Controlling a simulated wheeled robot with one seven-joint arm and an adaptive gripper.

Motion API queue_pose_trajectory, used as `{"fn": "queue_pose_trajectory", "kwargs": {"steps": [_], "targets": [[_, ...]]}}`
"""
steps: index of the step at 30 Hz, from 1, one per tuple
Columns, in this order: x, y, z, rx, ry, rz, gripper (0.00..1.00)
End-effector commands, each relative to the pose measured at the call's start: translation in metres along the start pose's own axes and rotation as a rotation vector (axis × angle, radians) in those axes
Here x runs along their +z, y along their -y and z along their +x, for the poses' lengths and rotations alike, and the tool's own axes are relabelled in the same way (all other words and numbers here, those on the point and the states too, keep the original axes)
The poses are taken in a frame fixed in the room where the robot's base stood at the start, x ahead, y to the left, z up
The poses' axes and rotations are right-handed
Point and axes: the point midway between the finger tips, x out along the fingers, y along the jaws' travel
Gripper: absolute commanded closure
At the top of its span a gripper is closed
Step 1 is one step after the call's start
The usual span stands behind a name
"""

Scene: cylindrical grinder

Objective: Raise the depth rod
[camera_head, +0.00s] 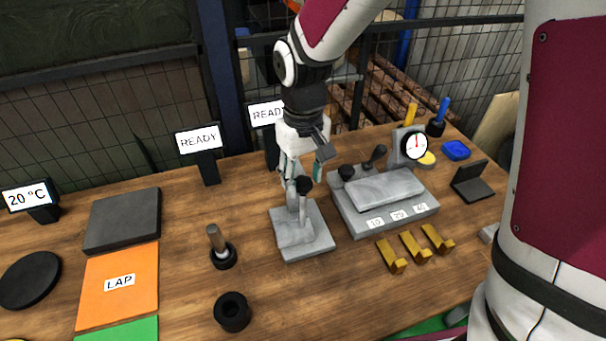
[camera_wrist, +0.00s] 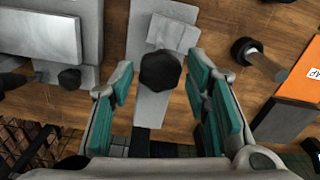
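A grey metal stand (camera_head: 301,235) stands on the wooden bench, with upright parts and a black knob (camera_head: 304,185) at the top. The upright parts look like the depth rod and its holder, but I cannot tell them apart. My gripper (camera_head: 301,168) is over the stand, pointing down, with its teal finger pads apart. In the wrist view the black knob (camera_wrist: 160,70) lies between the open fingers (camera_wrist: 160,88), with a gap on both sides. The lower part of the rod is hidden beneath the knob in the wrist view.
A grey block fixture (camera_head: 385,205) with a dial gauge (camera_head: 414,146) stands close on the right. Several brass pieces (camera_head: 413,246) lie in front of it. A black-based pin (camera_head: 221,250) and an orange LAP plate (camera_head: 118,285) are on the left. READY signs (camera_head: 199,140) stand behind.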

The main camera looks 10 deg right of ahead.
Motion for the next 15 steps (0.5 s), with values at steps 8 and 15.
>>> {"fn": "queue_pose_trajectory", "kwargs": {"steps": [8,15], "targets": [[0.000,0.000,0.000,0.000,0.000,0.000,1.00],[0.001,0.001,-0.028,0.000,-0.004,0.000,1.00]]}}
